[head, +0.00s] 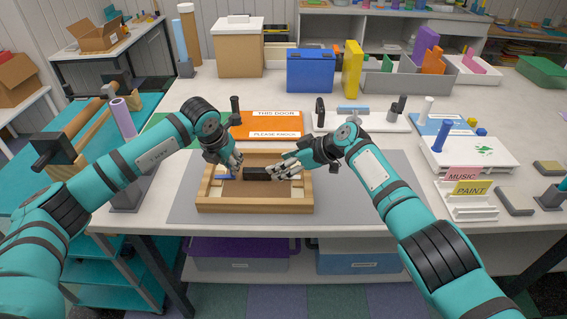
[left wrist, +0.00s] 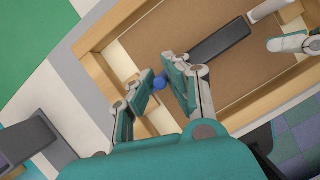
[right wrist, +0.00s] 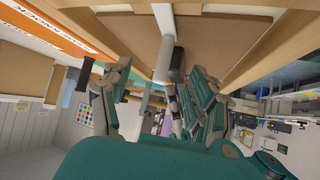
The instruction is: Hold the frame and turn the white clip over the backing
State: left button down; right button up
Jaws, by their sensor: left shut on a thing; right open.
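The wooden frame (head: 254,207) lies on a grey mat with its brown backing (left wrist: 180,50) facing up. A dark block (head: 257,174) sits across the middle of the backing. My left gripper (head: 232,166) is shut on a small blue piece (left wrist: 159,84) at the frame's left side; the fingers hide much of it. My right gripper (head: 285,170) is open over the right part of the frame. In the right wrist view the white clip (right wrist: 163,40) runs between its spread fingers; I cannot tell whether they touch it. In the head view the fingers hide the clip.
An orange sign (head: 270,125) lies just behind the frame. A dark upright post (head: 320,112) stands behind the right gripper. White trays with small signs (head: 467,188) stand on the right. The grey mat (head: 345,205) is clear right of the frame.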

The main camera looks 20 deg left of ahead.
jog(key=shift+o, duration=0.2)
dwell(0.3)
jog(key=shift+r, duration=1.5)
jog(key=shift+d, duration=0.1)
jog(key=shift+w+d, duration=0.25)
jog(key=shift+d, duration=0.55)
jog(key=shift+w+d, duration=0.25)
jog(key=shift+d, duration=0.5)
jog(key=shift+w+d, duration=0.25)
jog(key=shift+d, duration=0.55)
jog(key=v, duration=1.2)
pick_arm(q)
jog(key=c, duration=1)
grip_release()
